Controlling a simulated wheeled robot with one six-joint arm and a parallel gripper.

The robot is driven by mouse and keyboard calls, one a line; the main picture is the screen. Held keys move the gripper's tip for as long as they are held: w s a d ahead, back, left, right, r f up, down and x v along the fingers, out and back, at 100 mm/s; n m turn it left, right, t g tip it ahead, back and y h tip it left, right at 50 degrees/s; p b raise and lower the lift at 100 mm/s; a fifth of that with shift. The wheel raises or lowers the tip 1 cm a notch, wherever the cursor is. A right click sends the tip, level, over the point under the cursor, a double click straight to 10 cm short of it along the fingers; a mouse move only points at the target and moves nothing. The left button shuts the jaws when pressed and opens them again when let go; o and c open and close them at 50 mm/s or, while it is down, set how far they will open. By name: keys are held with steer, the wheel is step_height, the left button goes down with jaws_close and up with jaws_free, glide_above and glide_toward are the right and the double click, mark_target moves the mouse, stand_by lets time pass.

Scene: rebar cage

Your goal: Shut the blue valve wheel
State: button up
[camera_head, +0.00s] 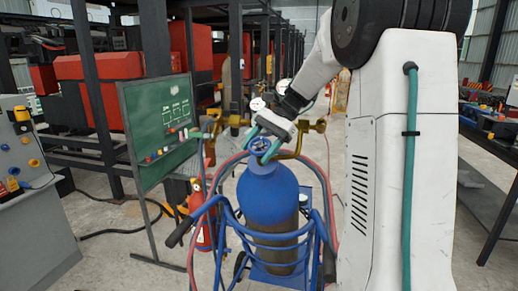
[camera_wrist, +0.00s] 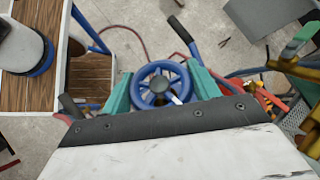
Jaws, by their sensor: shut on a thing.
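The blue valve wheel (camera_wrist: 160,83) has several spokes and a dark round hub. It sits on top of the blue gas cylinder (camera_head: 268,193), which stands upright in a blue cart. My gripper (camera_head: 265,147) reaches down to the wheel from above right. In the wrist view its teal fingers (camera_wrist: 160,92) lie on the left and right of the wheel and are shut on its rim. In the head view the fingers hide part of the wheel (camera_head: 259,143).
Brass fittings (camera_head: 318,126) with gauges and red and teal hoses stand close beside the wheel. Bare floor shows at the front left.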

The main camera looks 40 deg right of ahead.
mark_target(263, 143)
steer(key=shift+t, duration=0.3)
steer(key=o, duration=1)
steer(key=shift+c, duration=0.2)
steer(key=v, duration=0.7)
steer(key=shift+d+r, duration=0.25)
steer(key=shift+d, duration=0.05)
